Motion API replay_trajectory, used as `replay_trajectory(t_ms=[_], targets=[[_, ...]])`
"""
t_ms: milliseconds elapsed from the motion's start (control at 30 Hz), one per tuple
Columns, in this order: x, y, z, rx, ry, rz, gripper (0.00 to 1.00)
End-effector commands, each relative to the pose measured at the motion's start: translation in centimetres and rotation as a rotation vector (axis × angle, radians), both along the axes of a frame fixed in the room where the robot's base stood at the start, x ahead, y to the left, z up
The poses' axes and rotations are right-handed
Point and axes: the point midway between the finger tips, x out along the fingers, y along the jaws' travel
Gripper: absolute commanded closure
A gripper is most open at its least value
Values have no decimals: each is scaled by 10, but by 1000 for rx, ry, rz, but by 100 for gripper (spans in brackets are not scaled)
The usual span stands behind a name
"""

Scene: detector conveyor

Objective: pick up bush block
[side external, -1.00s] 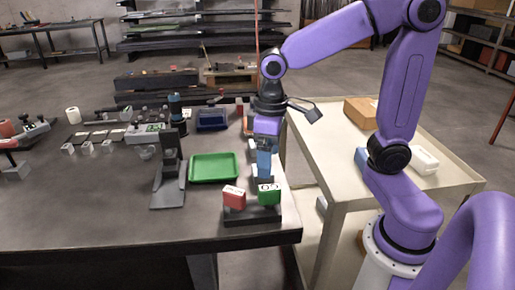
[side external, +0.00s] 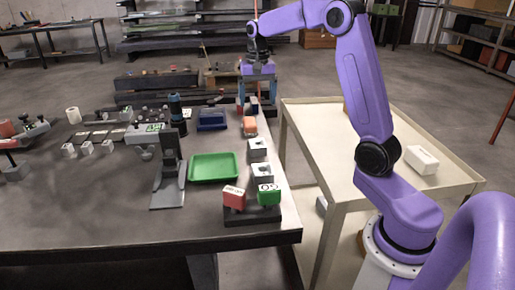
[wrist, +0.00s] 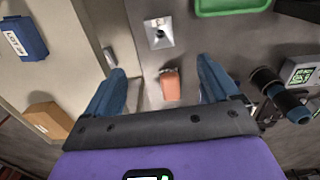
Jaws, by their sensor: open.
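Grey metal blocks, one with a dark round hole in its top, stand in a row along the table's right side; the nearer one (side external: 262,172) and the farther one (side external: 259,149) show in the side view. One holed grey block (wrist: 160,34) shows at the top of the wrist view. Behind them lies a salmon-orange block (side external: 250,127). I cannot tell which is the bush block. My gripper (side external: 247,108) is open above the table's far right end. In the wrist view, the orange block (wrist: 170,84) appears between the open blue fingers (wrist: 160,68), apart from both.
Red (side external: 234,197) and green (side external: 268,195) blocks stand on a dark base at the front edge. A green tray (side external: 214,168) and a grey upright stand (side external: 169,170) are left of the row. A beige cart (side external: 330,150) stands right of the table.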

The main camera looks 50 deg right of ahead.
Motion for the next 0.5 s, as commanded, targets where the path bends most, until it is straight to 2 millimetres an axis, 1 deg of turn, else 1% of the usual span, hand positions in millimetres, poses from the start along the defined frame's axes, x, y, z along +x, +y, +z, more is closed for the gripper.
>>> replay_trajectory(t_ms=[167, 500], targets=[[-1, 0, -28, 1, 6, 0, 12], [-1, 0, -92, 1, 6, 1, 12]])
